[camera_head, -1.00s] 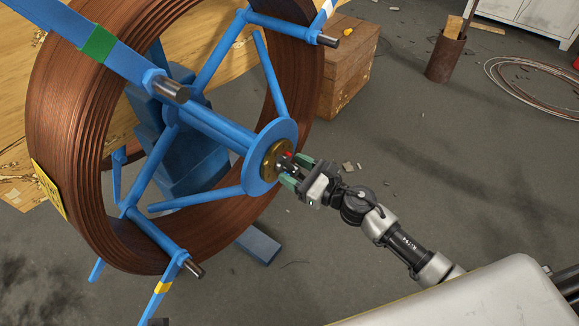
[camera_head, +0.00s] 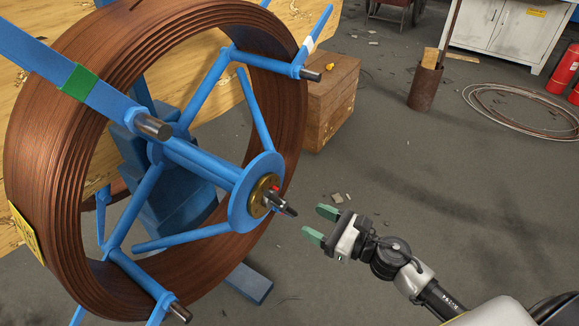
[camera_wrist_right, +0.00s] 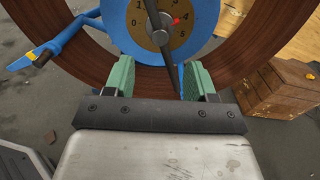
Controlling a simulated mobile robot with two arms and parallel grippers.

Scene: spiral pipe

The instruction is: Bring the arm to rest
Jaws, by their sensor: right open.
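My right gripper (camera_head: 320,225) has green fingertips spread apart with nothing between them. It stands a short way right of the reel's hub, clear of it. The blue reel (camera_head: 185,155) carries a large coil of brown pipe (camera_head: 40,150). At its hub is a brass dial (camera_head: 264,195) with a dark lever (camera_head: 284,205) and a red mark. In the right wrist view the numbered dial (camera_wrist_right: 143,25) and lever (camera_wrist_right: 163,38) lie beyond the open fingers (camera_wrist_right: 159,80). My left gripper is not in view.
A wooden crate (camera_head: 335,95) stands behind the coil. A rusty cylinder (camera_head: 424,88), a loose wire coil (camera_head: 518,108), a white cabinet (camera_head: 495,25) and red extinguishers (camera_head: 563,70) are farther back. The grey floor (camera_head: 400,175) right of the reel is mostly clear.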

